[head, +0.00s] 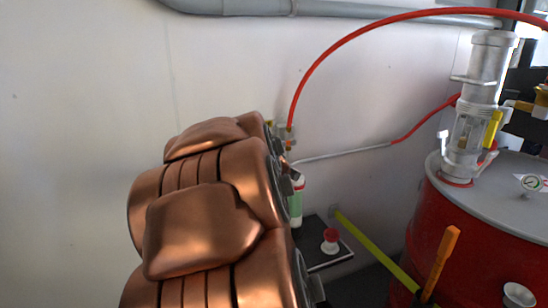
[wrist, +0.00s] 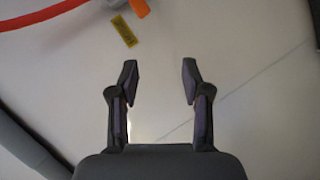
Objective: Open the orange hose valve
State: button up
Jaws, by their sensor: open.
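In the head view an orange lever-like handle (head: 441,262) stands tilted in front of the red drum at the lower right. I cannot tell whether it is the valve's handle. In the wrist view an orange piece (wrist: 139,8) is cut off by the top edge, beside a yellow label (wrist: 124,31) and a red hose (wrist: 40,16). My gripper (wrist: 160,72) shows in the wrist view, with its two fingers apart and nothing between them. The orange piece lies above and left of the fingertips, apart from them. The gripper does not show in the head view.
A red drum (head: 433,230) with a clear-and-metal fitting (head: 480,100) and a gauge (head: 531,183) stands at the right. A red hose (head: 345,40) arcs over the pale wall. My copper arm links block the middle of the head view.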

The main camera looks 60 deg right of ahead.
aim_at(283, 144)
jog(key=s+d+f+n+t+y+b, duration=0.15)
jog(key=d+f+n+t+b, duration=0.25)
jog(key=d+n+t+b, duration=0.4)
jog(key=shift+n+g, duration=0.4)
jog(key=shift+g, duration=0.5)
jog(key=shift+s+d+p+x, duration=0.15)
jog(key=shift+d+x, duration=0.1)
jog(key=shift+x, duration=1.1)
jog(key=shift+s+d+p+x, duration=0.15)
jog(key=shift+d+x, duration=0.1)
jog(key=shift+x, duration=1.1)
jog(key=shift+s+d+x, duration=0.15)
jog(key=shift+d+x, duration=0.1)
jog(key=shift+x, duration=1.15)
jog(key=shift+a+r, duration=0.1)
jog(key=shift+r, duration=0.05)
grip_shut()
